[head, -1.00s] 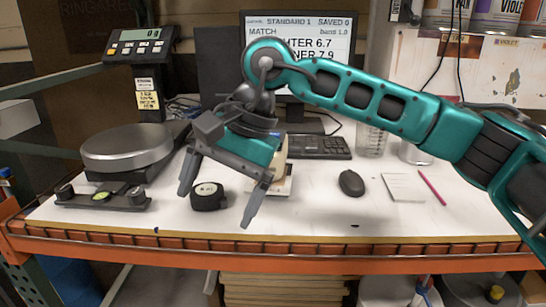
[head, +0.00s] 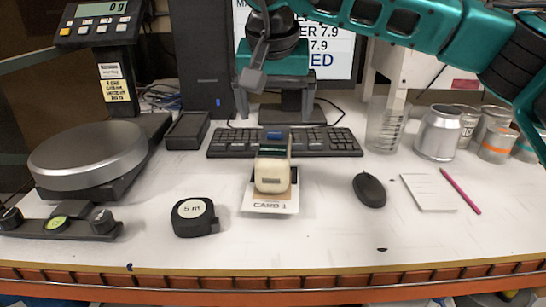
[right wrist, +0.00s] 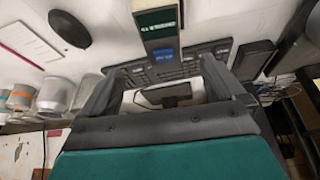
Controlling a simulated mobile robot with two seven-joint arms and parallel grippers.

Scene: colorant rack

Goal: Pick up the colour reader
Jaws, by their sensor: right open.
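The colour reader (head: 272,177) is a small cream device with a dark green upper part. It sits on a printed card (head: 270,207) on the white worktop, in front of the keyboard. My right gripper (head: 275,105) is in front of the monitor, above and behind the reader, and is open and empty. In the right wrist view the reader (right wrist: 158,25) is at the top, beyond the spread fingers (right wrist: 158,88), and nothing is between them. My left gripper is not in view.
A black keyboard (head: 285,142) lies behind the reader. A tape measure (head: 194,217) is to the left and a mouse (head: 369,190) to the right. A scale (head: 90,155) stands at the left; a beaker (head: 386,126) and cans (head: 438,133) are at the back right. The front worktop is mostly clear.

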